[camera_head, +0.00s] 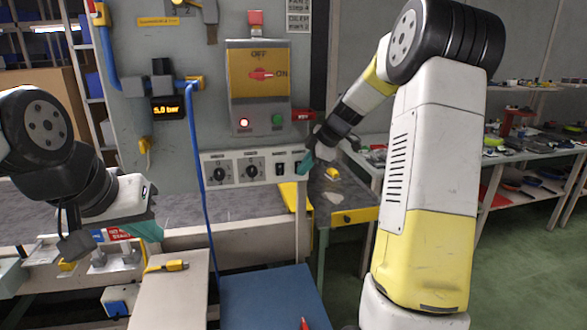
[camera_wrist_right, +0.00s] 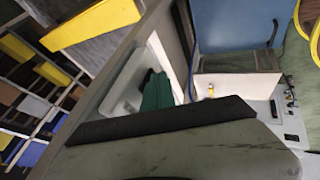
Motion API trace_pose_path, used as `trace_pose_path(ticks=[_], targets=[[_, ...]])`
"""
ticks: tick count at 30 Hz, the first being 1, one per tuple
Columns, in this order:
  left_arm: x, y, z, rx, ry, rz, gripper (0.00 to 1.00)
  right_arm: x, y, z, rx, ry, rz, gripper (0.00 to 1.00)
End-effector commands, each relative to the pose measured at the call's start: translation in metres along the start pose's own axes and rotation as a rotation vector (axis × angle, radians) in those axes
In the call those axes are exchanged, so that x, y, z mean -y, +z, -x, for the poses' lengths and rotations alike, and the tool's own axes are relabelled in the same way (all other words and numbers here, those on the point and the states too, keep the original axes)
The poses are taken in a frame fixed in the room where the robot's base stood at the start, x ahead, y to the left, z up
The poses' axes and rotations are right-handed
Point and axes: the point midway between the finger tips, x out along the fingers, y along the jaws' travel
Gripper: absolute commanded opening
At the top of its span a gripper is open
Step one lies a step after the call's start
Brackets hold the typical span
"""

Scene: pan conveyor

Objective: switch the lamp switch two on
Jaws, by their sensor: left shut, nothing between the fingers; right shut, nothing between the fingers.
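A pale control panel (camera_head: 237,178) on the grey wall carries two round dark knobs, a left knob (camera_head: 219,174) and a right knob (camera_head: 251,172), and a dark rocker switch (camera_head: 280,168) near its right end. The labels are too small to read, so I cannot tell which control is lamp switch two or its state. My right gripper (camera_head: 307,163) is shut and empty at the panel's right end, hiding part of it; contact is unclear. Its teal fingers (camera_wrist_right: 156,91) show in the right wrist view. My left gripper (camera_head: 147,230) is shut and empty, well left of and below the panel.
Above the panel is a yellow switch box (camera_head: 258,88) with a red handle, a lit lamp (camera_head: 244,123) and a green button (camera_head: 278,119). A blue hose (camera_head: 200,190) hangs past the panel's left end. A blue surface (camera_head: 268,297) lies below.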

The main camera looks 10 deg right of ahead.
Motion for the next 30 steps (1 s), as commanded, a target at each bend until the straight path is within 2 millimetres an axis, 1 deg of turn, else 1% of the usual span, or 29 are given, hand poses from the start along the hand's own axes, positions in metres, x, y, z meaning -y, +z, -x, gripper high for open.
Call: trace_pose_path(ticks=[1,8,19,30], targets=[[0.0,0.0,0.0,0.0,0.0,0.0,0.0,-0.001,0.002,-0.002,0.0,-0.001,-0.002,0.0],[0.0,0.0,0.0,0.0,0.0,0.0,0.0,-0.001,0.001,-0.001,0.0,0.0,-0.001,0.0],[0.0,0.0,0.0,0.0,0.0,0.0,0.0,-0.008,-0.006,0.011,0.0,0.004,0.0,0.0],[0.0,0.0,0.0,0.0,0.0,0.0,0.0,-0.009,-0.007,0.012,-0.001,0.003,0.001,0.0]])
